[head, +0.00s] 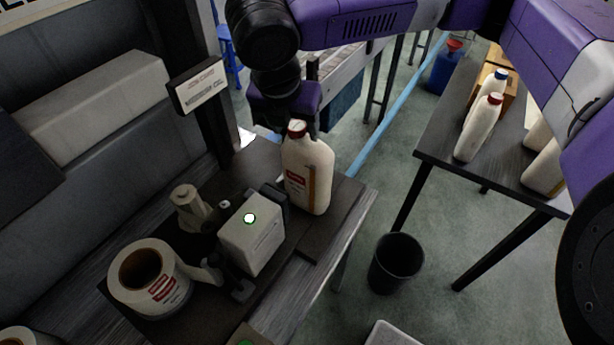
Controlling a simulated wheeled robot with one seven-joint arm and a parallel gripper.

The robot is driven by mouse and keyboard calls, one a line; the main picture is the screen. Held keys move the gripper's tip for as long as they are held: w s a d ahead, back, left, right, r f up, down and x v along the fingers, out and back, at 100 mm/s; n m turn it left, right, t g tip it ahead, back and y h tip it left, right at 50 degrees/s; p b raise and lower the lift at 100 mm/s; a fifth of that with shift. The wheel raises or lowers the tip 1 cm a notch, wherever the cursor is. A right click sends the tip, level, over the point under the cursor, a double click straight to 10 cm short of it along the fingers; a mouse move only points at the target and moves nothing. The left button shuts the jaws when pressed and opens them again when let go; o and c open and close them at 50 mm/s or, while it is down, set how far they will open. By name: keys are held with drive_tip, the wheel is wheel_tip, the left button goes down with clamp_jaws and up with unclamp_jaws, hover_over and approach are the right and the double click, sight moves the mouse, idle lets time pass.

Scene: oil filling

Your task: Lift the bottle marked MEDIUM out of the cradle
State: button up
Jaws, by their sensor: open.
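The cradle is hard to make out; the bottle's base meets a dark plate (318,235) on the bench.
A grey-white box with a green light (252,233) and a label roll (150,279) stand left of the bottle. A sign (197,86) on a post is at upper left. More bottles (478,128) stand on the right table (437,157). A black bin (396,264) is on the floor.

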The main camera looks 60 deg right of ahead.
clamp_jaws()
drive_tip(key=shift+f, duration=0.1)
idle(1.3)
